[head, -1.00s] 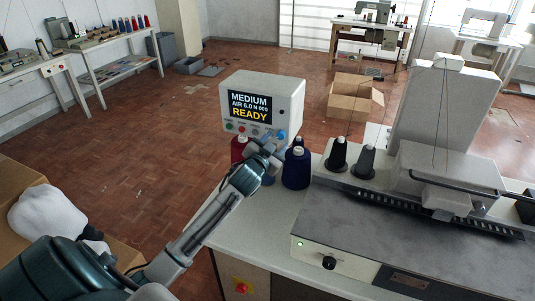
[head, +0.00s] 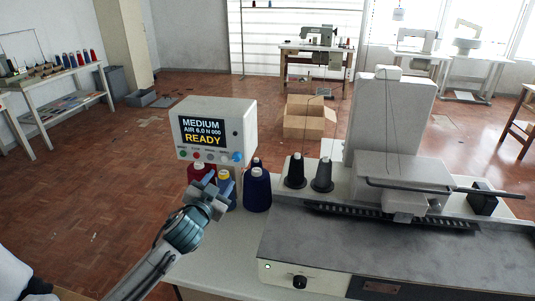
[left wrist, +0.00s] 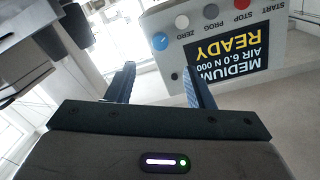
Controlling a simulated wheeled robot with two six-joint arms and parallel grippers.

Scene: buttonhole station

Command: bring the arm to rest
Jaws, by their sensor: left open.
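My left gripper (head: 213,192) is open and empty in the head view. It is in front of the thread cones, below the control box (head: 243,117). The box's screen (head: 202,132) reads MEDIUM, AIR 6.0 N 000, READY, with a row of buttons below it. In the left wrist view the two fingers (left wrist: 160,85) stand apart with nothing between them. The box (left wrist: 225,50) shows upside down there beyond the fingers, with its blue ZERO button (left wrist: 160,41) near the left finger's side. My right gripper is not in view.
The grey sewing machine (head: 404,175) fills the right side. A cardboard box (head: 309,119) lies on the floor behind. The floor at left is open.

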